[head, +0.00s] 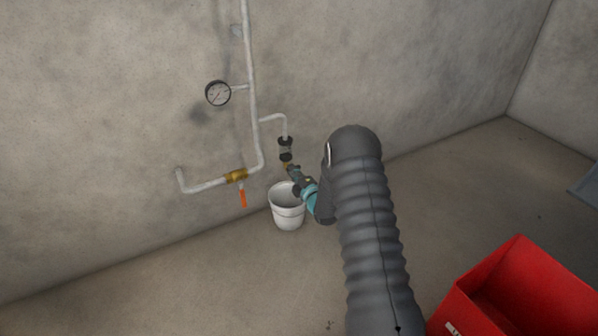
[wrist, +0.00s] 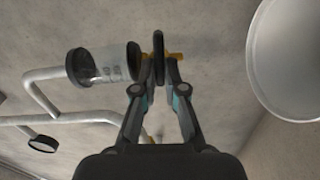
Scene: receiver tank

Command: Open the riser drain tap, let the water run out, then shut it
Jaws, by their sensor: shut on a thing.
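The riser drain tap is a small brass fitting (head: 286,166) under a dark-capped sight glass (head: 285,149) at the end of the branch pipe. In the wrist view, brass parts of the tap (wrist: 176,56) show beside my fingertips, and the clear sight glass (wrist: 115,63) is just left of them. My gripper (head: 292,174) is at the tap; in the wrist view its fingers (wrist: 160,62) are closed together on the tap's handle, which they mostly hide. The handle's angle is unclear. A white bucket (head: 287,216) stands below the tap. I see no clear water stream.
A pressure gauge (head: 217,93) and a brass valve (head: 236,176) with an orange lever (head: 243,198) are on the pipework to the left. A red open crate (head: 480,285) stands at the lower right. Bare floor lies between bucket and crate, partly behind my arm.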

